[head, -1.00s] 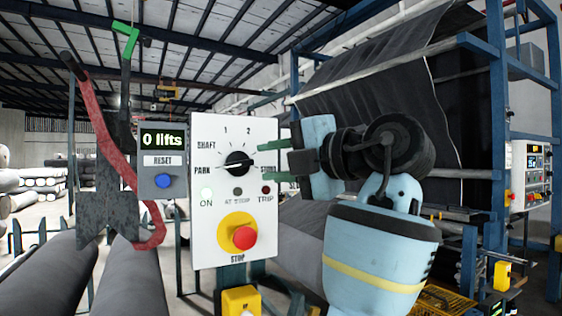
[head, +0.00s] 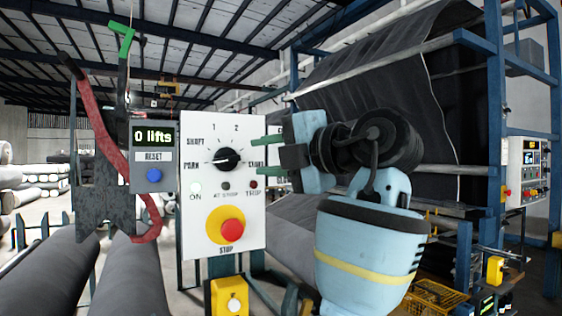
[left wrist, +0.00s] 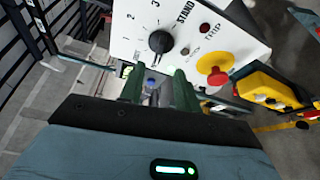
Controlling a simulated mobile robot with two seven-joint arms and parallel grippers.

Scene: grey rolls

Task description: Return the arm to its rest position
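My left gripper (head: 266,156) is at the right edge of the white control panel (head: 240,130) in the head view, its green fingers overlapping the panel's edge in the picture. The fingers are apart and nothing shows held. The left wrist view also shows the open fingers (left wrist: 158,88), with the black rotary knob (left wrist: 160,42) beyond them. In the head view the knob (head: 228,158) stands clear of the fingertips, left of them. The knob's exact setting is hard to read. My right gripper is not in view.
A red stop button (head: 232,230) is on the panel's lower part. A counter box (head: 153,180) reading "0 lifts" adjoins the panel's left. Large grey rolls (head: 125,275) lie at lower left. A blue frame (head: 495,120) with dark cloth stands at right.

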